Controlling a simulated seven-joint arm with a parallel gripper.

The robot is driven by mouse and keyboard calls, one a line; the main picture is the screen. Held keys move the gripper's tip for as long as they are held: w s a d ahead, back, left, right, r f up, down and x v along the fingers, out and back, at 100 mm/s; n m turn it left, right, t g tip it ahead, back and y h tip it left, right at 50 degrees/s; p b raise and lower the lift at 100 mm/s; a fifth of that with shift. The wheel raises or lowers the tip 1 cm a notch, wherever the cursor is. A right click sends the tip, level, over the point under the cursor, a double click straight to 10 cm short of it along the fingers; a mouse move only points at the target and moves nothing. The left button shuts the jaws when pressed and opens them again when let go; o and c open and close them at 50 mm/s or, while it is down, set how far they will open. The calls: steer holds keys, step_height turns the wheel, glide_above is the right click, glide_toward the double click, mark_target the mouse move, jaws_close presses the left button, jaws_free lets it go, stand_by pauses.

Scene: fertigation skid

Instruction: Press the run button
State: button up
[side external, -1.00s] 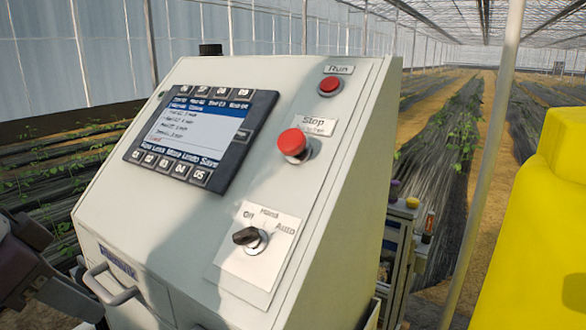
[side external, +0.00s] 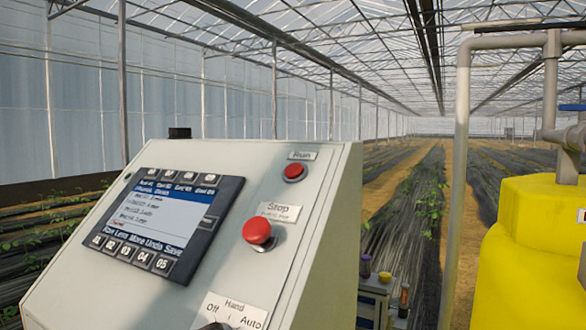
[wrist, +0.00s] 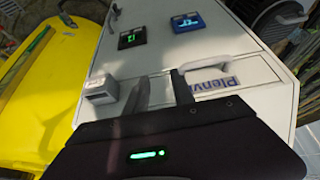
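The run button (side external: 293,172) is a red push button in a dark ring near the top right of the grey console's sloped face, under a "Run" label (side external: 301,155). It shows in the side external view and I cannot find it in the wrist view. My gripper (wrist: 160,75) shows only in the wrist view. Its two dark fingers stand apart with nothing visible between them, so it is open. It points at a pale cabinet front (wrist: 195,50); whether it touches is unclear. How far it is from the button is not shown.
Below the run button are a larger red stop button (side external: 257,231) and a selector plate (side external: 232,312). A screen (side external: 165,222) is at left. The wrist view shows a handle (wrist: 213,66), a grey box (wrist: 100,88), two small displays and a yellow tank (wrist: 50,80).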

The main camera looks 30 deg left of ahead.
jaws_close()
stand_by(1.7)
